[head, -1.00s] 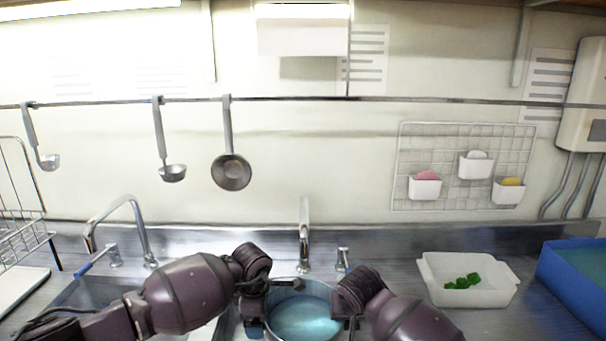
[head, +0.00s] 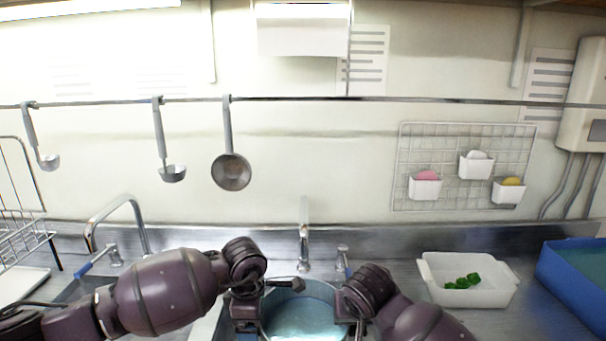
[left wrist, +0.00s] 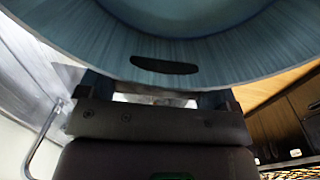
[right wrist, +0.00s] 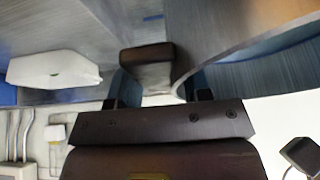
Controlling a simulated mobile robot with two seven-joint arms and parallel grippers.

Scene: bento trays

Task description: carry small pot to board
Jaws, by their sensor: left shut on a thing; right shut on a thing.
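The small pot (head: 302,318) is a round metal pot with a bluish inside, at the bottom middle of the head view. My left gripper (head: 250,318) is shut on its left side and my right gripper (head: 352,322) is shut on its right side. In the left wrist view the pot's curved wall (left wrist: 215,55) fills the top, above the fingers. In the right wrist view the pot's wall (right wrist: 225,40) rises to the right, with a dark handle-like block (right wrist: 147,66) between the fingers. The fingertips are partly hidden. I cannot make out the board for certain.
A sink with a faucet (head: 304,240) lies behind the pot, and another faucet (head: 122,205) stands to the left. A white tray (head: 437,290) with green pieces and a blue bin (head: 560,270) stand to the right. Ladles hang on the wall rail.

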